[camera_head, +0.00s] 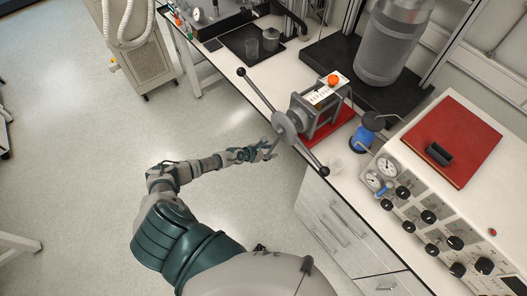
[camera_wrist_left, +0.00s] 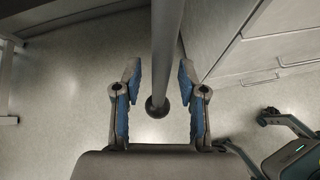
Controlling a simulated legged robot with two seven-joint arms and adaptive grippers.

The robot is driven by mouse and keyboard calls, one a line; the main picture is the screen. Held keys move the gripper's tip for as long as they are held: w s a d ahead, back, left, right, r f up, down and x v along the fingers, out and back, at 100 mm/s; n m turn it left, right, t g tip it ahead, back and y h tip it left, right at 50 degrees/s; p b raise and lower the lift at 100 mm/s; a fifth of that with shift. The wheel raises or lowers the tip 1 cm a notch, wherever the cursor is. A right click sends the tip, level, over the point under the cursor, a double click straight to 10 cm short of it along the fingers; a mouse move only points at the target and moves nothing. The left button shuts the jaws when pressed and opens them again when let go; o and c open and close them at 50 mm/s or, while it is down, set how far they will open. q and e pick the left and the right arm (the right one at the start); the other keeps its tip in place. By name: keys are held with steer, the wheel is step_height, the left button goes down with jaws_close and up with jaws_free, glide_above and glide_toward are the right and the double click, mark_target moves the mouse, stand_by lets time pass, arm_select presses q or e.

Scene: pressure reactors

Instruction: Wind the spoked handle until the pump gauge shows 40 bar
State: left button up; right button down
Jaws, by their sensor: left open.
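The spoked handle's hub (camera_head: 283,124) is on the front of the pump (camera_head: 320,98), which sits on a red base at the bench's edge. One long spoke runs up-left to a dark ball end, another down-right. My left gripper (camera_head: 268,152) is below the hub. In the left wrist view, a grey spoke (camera_wrist_left: 166,45) with a dark ball end (camera_wrist_left: 157,106) lies between the open blue-padded fingers of that gripper (camera_wrist_left: 158,100); I see a gap on both sides. Two round gauges (camera_head: 388,166) sit on the panel at right; their readings are too small to tell.
A blue device (camera_head: 362,138) and a steel vessel (camera_head: 392,42) stand near the pump. Drawers (camera_head: 340,225) are below the bench.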

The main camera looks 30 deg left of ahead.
arm_select(q)
steer(key=v, duration=1.1)
steer(key=shift+s+a+r, duration=0.15)
steer(key=shift+s+a, duration=0.1)
steer(key=shift+s, duration=0.1)
stand_by(3.7)
step_height(320, 180, down, 13)
steer(key=s+a+n+y, duration=0.2)
steer(key=s+n, duration=0.1)
steer(key=n, duration=1.1)
steer(key=s+f+n+g+y, duration=0.2)
steer(key=s+f+n+y, duration=0.2)
steer(key=s+f+n, duration=1.05)
steer(key=s+d+f+n+g, duration=0.3)
steer(key=s+d+f+n, duration=0.3)
steer(key=s, duration=0.6)
steer(key=s+d+f+n+g+h, duration=0.1)
steer(key=s+d+f+n+g, duration=0.2)
steer(key=s, duration=1)
steer(key=d+f+n, duration=0.3)
steer(key=d, duration=0.2)
steer(key=shift+d+g+b, duration=0.2)
steer(key=shift+g+b, duration=0.15)
steer(key=shift+g, duration=0.05)
